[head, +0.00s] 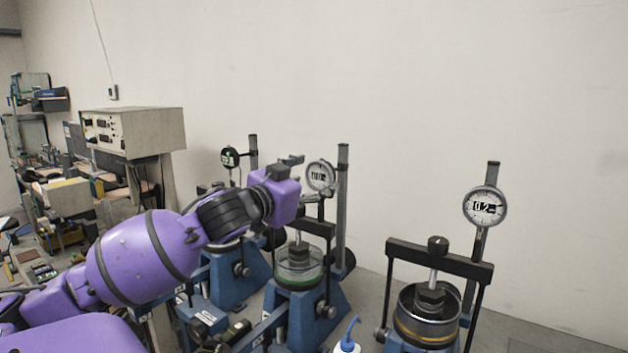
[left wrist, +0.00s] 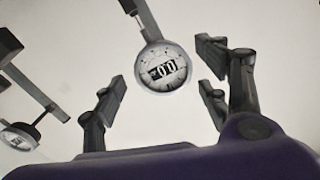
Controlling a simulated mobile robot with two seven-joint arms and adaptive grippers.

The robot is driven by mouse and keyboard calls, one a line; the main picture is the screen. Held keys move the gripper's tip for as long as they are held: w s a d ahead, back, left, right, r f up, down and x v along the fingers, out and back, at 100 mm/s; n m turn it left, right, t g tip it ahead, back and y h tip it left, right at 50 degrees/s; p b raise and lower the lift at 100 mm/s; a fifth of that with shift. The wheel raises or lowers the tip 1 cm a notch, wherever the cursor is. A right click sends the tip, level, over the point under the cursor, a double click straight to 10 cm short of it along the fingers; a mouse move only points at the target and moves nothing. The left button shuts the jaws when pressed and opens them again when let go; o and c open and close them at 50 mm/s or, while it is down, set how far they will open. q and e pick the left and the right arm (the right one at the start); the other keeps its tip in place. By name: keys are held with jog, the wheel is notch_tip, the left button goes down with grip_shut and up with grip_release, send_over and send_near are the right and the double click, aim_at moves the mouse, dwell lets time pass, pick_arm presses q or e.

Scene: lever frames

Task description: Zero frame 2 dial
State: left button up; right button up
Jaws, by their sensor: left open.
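Three lever frames with round dials stand in a row in the head view: a dark-faced left dial (head: 230,157), a pale middle dial (head: 320,176) and a pale right dial (head: 485,206). I cannot make out frame numbers. My left gripper (head: 302,182) is open beside the middle dial; my purple wrist partly hides that frame. In the left wrist view a dial (left wrist: 165,68) shows between the spread fingers, its digits looking like 00. Whether a finger touches it I cannot tell. A second dial (left wrist: 18,137) shows at lower left. My right gripper is not in view.
Each frame has a blue base, such as the middle base (head: 318,312), and an upright post. A clear cell (head: 299,266) sits in the middle frame. A blue-tipped bottle (head: 347,345) stands in front. A beige instrument box (head: 135,130) is behind left.

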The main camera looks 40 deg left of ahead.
pick_arm(q)
jog(key=shift+w+r, duration=0.1)
jog(key=shift+w, duration=0.3)
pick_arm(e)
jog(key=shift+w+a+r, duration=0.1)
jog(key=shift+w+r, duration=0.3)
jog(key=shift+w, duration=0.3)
pick_arm(q)
jog(key=shift+c, duration=0.3)
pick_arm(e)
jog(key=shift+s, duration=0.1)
pick_arm(q)
jog(key=c, duration=0.3)
jog(key=shift+a, duration=0.1)
jog(key=c, duration=0.7)
jog(key=shift+m, duration=1.2)
jog(key=shift+c, duration=0.2)
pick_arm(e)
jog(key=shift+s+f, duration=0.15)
